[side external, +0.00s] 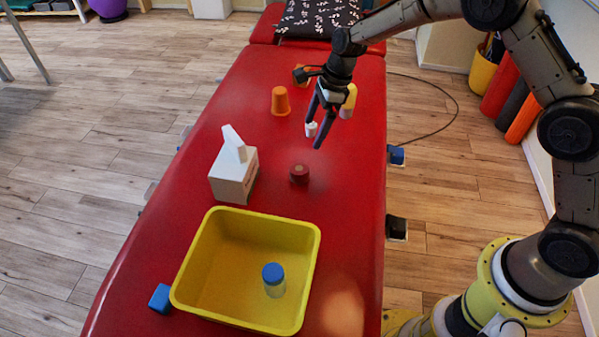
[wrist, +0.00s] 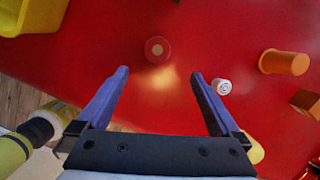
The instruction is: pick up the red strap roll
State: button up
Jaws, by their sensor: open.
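My gripper (side external: 316,122) is open and empty, above the table and farther back than the roll. In the wrist view its two blue-purple fingers (wrist: 160,74) stand wide apart. Nothing hides the roll.
A yellow bin (side external: 192,256) holds a blue-capped jar (side external: 273,280). A tissue box (side external: 234,175) stands left of the roll. An orange cup (side external: 280,101), a small white-topped roll (wrist: 222,87) and an orange block (wrist: 305,102) lie nearby. A blue cube (side external: 160,298) sits left of the bin.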

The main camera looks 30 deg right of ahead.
send_over(300, 168)
jog(key=d, duration=0.1)
jog(key=f, duration=0.6)
jog(key=s+f, duration=0.1)
jog(key=f, duration=0.2)
jog(key=shift+d, duration=0.2)
jog(key=shift+x, duration=2.95)
jog(key=shift+w+a, duration=0.1)
jog(key=shift+w, duration=0.05)
jog(key=shift+r, duration=0.1)
jog(key=c, duration=1.4)
